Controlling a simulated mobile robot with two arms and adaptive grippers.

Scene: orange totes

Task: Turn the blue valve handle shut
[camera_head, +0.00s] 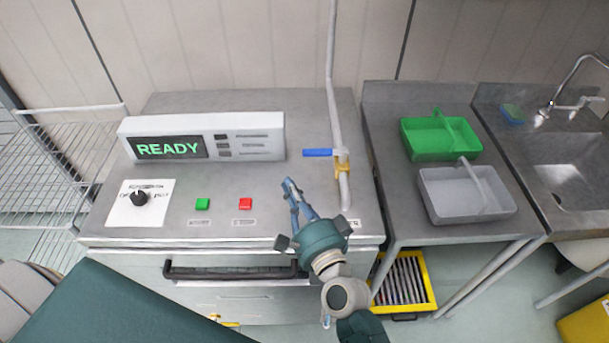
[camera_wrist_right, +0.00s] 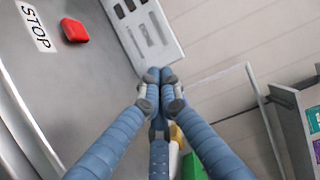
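The blue valve handle (camera_head: 318,153) points left from a yellow valve body (camera_head: 341,163) on a thin grey upright pipe (camera_head: 334,92). It lies about level, crosswise to the pipe. My right gripper (camera_head: 290,184) is below and a little left of the handle, over the steel top, apart from the handle in the picture. In the right wrist view the blue fingers of this gripper (camera_wrist_right: 160,74) meet at their tips with nothing visible between them. The handle cannot be made out there; a bit of yellow shows behind the fingers. My left gripper is not in view.
A white panel reading READY (camera_head: 265,137) stands left of the pipe. A black knob (camera_head: 139,198), green button (camera_head: 202,204) and red button (camera_head: 246,204) are on the steel top. Green (camera_head: 415,151) and grey (camera_head: 440,214) trays stand on the right table, beside a sink (camera_head: 575,185).

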